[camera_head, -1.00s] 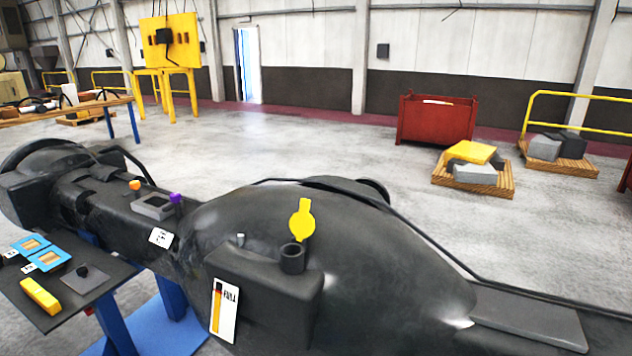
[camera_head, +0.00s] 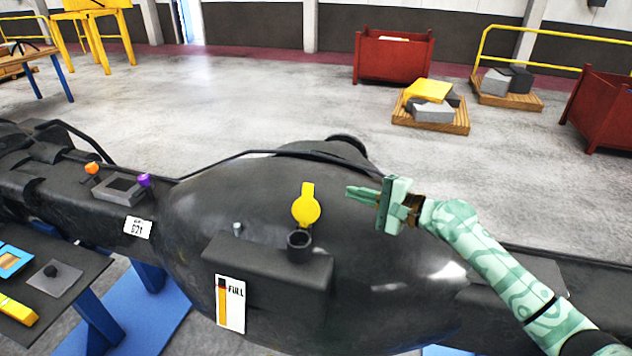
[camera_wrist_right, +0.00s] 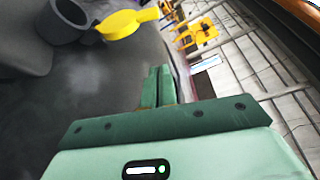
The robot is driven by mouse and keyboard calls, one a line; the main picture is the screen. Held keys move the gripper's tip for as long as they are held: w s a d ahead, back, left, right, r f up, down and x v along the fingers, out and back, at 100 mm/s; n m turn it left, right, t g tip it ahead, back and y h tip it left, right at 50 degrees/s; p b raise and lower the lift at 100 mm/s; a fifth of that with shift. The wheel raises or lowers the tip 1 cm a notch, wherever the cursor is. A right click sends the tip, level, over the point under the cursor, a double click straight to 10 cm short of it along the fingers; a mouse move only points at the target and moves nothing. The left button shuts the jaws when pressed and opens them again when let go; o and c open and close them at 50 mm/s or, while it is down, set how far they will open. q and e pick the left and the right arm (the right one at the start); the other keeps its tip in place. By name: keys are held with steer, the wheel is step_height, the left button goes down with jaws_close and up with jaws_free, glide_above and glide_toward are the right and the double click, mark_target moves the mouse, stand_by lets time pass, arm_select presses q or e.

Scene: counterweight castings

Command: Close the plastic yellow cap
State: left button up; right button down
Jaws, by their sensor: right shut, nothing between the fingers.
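The yellow cap (camera_head: 306,207) stands open and upright behind the short dark filler neck (camera_head: 299,246) on the big black casting (camera_head: 200,215). The neck's mouth is uncovered. My right gripper (camera_head: 350,191) is in from the right, just right of the cap and apart from it, its fingers pointing left. It is shut and empty. In the right wrist view the cap (camera_wrist_right: 125,24) and the neck (camera_wrist_right: 68,20) lie at the upper left, beyond the shut fingers (camera_wrist_right: 158,88). My left gripper is not in view.
A label reading FULL (camera_head: 231,303) is on the block's front. Orange (camera_head: 92,168) and purple (camera_head: 144,181) knobs stand at the left. A side table (camera_head: 85,268) holds a yellow block (camera_head: 17,309). Red bins (camera_head: 393,57) and loaded pallets stand far behind, with open floor between.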

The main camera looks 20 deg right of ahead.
mark_target(307, 203)
steer(key=shift+w+a+r, duration=0.15)
steer(key=shift+w+a, duration=0.1)
steer(key=shift+w, duration=0.05)
steer(key=x, duration=0.1)
steer(key=p+x, duration=0.1)
steer(key=x, duration=0.2)
steer(key=shift+r, duration=0.1)
steer(key=x, duration=0.4)
steer(key=shift+w+a+p, duration=0.15)
steer(key=shift+p, duration=0.2)
steer(key=s+p, duration=0.1)
steer(key=s+a+r+p, duration=0.1)
steer(key=s+p, duration=0.1)
steer(key=shift+a+r, duration=0.1)
steer(key=shift+a, duration=0.1)
steer(key=shift+s+a, duration=0.15)
steer(key=shift+a, duration=0.05)
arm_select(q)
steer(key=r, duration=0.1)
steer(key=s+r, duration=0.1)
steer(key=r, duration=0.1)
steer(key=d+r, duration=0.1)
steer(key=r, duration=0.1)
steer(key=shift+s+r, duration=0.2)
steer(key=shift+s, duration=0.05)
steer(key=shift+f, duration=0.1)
arm_select(e)
steer(key=shift+s, duration=0.15)
